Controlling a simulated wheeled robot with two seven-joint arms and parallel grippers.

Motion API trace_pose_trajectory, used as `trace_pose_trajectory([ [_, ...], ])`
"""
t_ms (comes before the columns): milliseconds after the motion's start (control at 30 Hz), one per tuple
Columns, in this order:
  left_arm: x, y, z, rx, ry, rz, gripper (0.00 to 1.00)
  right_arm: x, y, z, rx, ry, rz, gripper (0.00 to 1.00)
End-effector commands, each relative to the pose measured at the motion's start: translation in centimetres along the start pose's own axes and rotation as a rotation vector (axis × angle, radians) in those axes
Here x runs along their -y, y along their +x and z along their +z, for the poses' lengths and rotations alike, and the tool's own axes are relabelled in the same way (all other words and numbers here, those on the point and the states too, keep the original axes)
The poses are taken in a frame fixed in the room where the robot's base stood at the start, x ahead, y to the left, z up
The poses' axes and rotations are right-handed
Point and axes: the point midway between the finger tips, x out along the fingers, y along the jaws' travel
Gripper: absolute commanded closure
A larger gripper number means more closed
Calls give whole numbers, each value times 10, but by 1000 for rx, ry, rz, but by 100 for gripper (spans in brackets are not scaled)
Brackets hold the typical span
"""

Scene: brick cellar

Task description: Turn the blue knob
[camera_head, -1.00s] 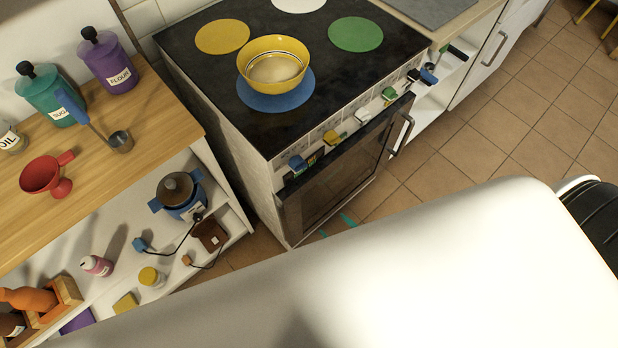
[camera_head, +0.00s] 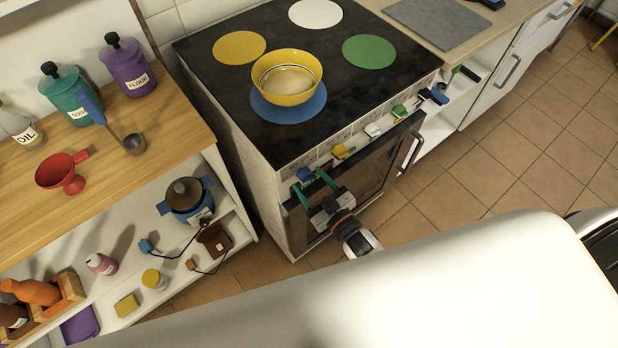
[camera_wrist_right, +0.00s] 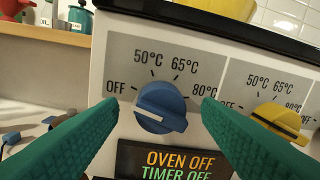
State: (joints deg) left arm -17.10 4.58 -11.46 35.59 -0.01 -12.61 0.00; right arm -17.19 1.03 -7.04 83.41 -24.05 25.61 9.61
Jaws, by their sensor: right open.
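The blue knob (camera_head: 305,174) is at the left end of the stove's front panel. In the right wrist view the blue knob (camera_wrist_right: 161,108) faces me below a dial marked OFF, 50°C, 65°C and 80°C. My right gripper (camera_head: 312,184) is in front of the panel at the blue knob. Its green fingers (camera_wrist_right: 160,104) are open, one on each side of the knob, with visible gaps. I cannot tell the depth between fingertips and knob. My left gripper is not in view.
A yellow knob (camera_wrist_right: 281,121) is just right of the blue one. A display (camera_wrist_right: 178,160) below reads OVEN OFF, TIMER OFF. The oven door handle (camera_head: 410,150) sticks out. A yellow bowl (camera_head: 287,90) stands on the blue burner. A wooden counter (camera_head: 170,125) is at left.

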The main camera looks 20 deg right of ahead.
Motion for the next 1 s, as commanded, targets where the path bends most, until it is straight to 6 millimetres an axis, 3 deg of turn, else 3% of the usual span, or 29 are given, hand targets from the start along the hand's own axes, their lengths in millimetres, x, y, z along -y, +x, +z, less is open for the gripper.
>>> trace_pose_trajectory([
  [133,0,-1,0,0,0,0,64,0,11,0,-1,0,0,41],
  [433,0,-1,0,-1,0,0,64,0,13,0,-2,0,1,41],
  [700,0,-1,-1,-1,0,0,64,0,13,0,-2,0,1,84],
  [1000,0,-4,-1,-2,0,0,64,0,13,0,-3,33,2,85],
])
